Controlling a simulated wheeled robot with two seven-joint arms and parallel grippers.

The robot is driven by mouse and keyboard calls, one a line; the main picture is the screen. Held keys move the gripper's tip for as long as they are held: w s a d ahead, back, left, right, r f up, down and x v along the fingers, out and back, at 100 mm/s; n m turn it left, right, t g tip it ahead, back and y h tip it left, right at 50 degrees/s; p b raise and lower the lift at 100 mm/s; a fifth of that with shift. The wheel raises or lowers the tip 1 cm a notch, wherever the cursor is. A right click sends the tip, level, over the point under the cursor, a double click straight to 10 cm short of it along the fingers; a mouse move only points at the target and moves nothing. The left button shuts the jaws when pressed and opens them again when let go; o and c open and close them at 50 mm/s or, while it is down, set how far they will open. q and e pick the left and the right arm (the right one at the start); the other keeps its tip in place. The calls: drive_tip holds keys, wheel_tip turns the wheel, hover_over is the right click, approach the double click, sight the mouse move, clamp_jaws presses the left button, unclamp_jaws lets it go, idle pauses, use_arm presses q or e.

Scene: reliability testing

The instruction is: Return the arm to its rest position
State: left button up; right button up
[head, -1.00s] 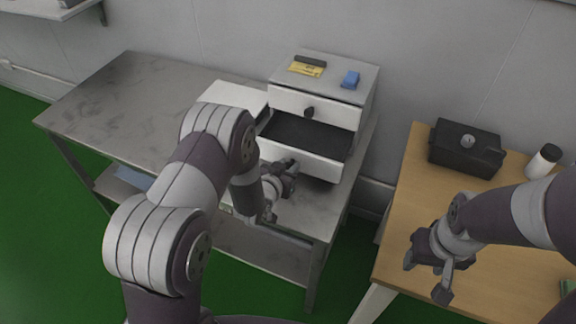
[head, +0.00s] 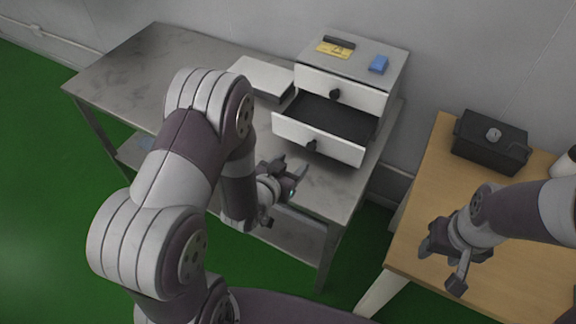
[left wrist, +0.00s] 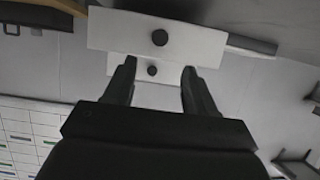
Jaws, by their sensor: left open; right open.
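My left gripper (head: 292,178) is open and empty in the head view, in front of and below the pulled-out lower drawer (head: 318,138) of a small white cabinet. It is apart from the drawer's dark knob (head: 311,145). In the left wrist view the two fingers (left wrist: 156,82) are spread, with the drawer fronts (left wrist: 158,40) and their knobs beyond them. My left arm reaches in from the lower left. My right gripper (head: 440,268) is open and empty above the wooden table at the right.
The cabinet's top (head: 352,62) bears a yellow label, a dark bar and a blue block (head: 379,64). The grey metal table (head: 140,75) is mostly clear at left. A black box (head: 490,142) and a white bottle (head: 564,164) stand on the wooden table (head: 425,200).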

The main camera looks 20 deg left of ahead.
use_arm(q)
drive_tip(key=shift+v, duration=0.75)
drive_tip(key=shift+f, duration=0.15)
drive_tip(key=s+a+f+g+y, duration=0.1)
drive_tip(key=s+f+g, duration=0.3)
drive_tip(key=f, duration=0.1)
drive_tip(key=s+a+r+n+g+y+p, duration=0.1)
drive_tip(key=s+a+r+g+p, duration=0.15)
drive_tip(key=s+g, duration=0.35)
drive_tip(key=s+d+r+n+g+p, duration=0.1)
drive_tip(key=s+r+g+p, duration=0.1)
drive_tip(key=r, duration=1.2)
drive_tip(key=shift+s+y+p, duration=0.3)
drive_tip(key=shift+s+p, duration=0.3)
drive_tip(key=shift+p, duration=0.2)
drive_tip(key=shift+d+r, duration=0.1)
